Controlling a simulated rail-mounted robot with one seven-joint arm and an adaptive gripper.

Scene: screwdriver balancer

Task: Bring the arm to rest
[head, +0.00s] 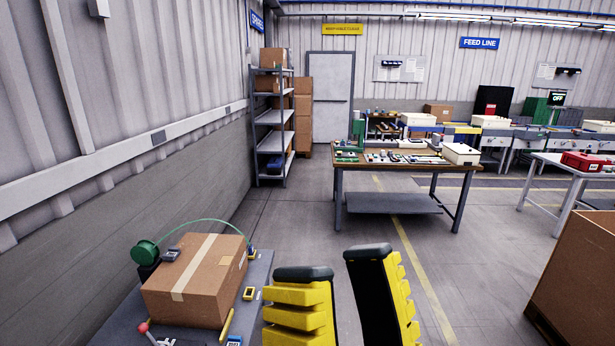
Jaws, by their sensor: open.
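My gripper (336,262) shows at the bottom centre of the head view, with two black fingers carrying ridged yellow pads. The fingers are apart and nothing is visible between them except floor. The gripper is to the right of a bench (262,270) that holds a taped cardboard box (212,275). The rest of my arm is outside the view. I cannot tell the exact gap between the gripper and the bench.
A green reel (145,252) with a thin green strap stands beside the box. A wooden-topped table (345,171) with parts stands ahead. A large carton (580,270) is at the right, shelving (273,145) at the back left. The floor between is open.

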